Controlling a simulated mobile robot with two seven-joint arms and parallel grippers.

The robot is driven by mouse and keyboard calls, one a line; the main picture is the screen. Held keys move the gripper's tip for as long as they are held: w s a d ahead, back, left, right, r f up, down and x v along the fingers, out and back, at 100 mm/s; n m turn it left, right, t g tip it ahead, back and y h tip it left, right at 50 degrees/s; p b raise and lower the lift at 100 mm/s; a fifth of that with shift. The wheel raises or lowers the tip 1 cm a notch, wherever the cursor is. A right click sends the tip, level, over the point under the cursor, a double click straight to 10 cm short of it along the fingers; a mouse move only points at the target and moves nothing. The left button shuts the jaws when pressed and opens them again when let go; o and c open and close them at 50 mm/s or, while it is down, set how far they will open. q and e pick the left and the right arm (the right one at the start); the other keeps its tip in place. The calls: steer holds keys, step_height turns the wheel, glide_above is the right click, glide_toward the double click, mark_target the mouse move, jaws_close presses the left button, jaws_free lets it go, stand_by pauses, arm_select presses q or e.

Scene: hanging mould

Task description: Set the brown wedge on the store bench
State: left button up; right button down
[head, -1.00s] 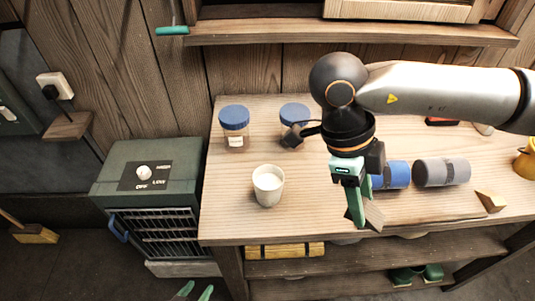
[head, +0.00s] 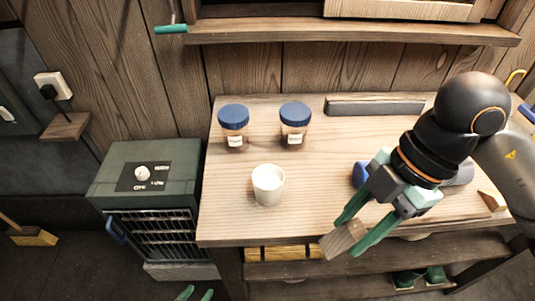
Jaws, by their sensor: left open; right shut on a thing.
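My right gripper (head: 352,232) is shut on the brown wedge (head: 340,242), a small brown block between its green fingers. It holds the wedge in front of the wooden bench (head: 230,205), over or just past the front edge; the height is hard to tell. A lighter wooden wedge (head: 492,200) lies at the right of the bench, partly beside my arm. My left gripper (head: 195,294) is open and empty at the bottom edge, only its green fingertips showing, low in front of the bench.
A white cup (head: 268,185) and two blue-lidded jars (head: 234,127) (head: 295,124) stand on the bench. A dark bar (head: 375,106) lies at the back. Blue (head: 360,174) and grey (head: 462,174) rolls are mostly hidden by my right arm. The bench's middle is clear.

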steer(key=m, duration=0.2)
steer(key=m+t, duration=0.1)
steer(key=shift+s+a+m, duration=0.15)
steer(key=shift+s+m, duration=0.1)
steer(key=shift+m, duration=0.05)
steer(key=w+f, duration=0.3)
steer(key=w, duration=0.1)
steer(key=w+f, duration=0.2)
steer(key=w, duration=0.2)
steer(key=w+f, duration=0.3)
steer(key=w, duration=0.2)
steer(key=shift+f, duration=0.35)
steer(key=shift+w+f, duration=0.45)
steer(key=shift+f, duration=0.3)
step_height(320, 180, down, 3)
steer(key=shift+r, duration=0.1)
steer(key=shift+c, duration=2.1)
jaws_free()
steer(key=shift+d+r, duration=0.2)
steer(key=v, duration=1.1)
steer(key=shift+d+r, duration=0.25)
steer(key=shift+r, duration=0.1)
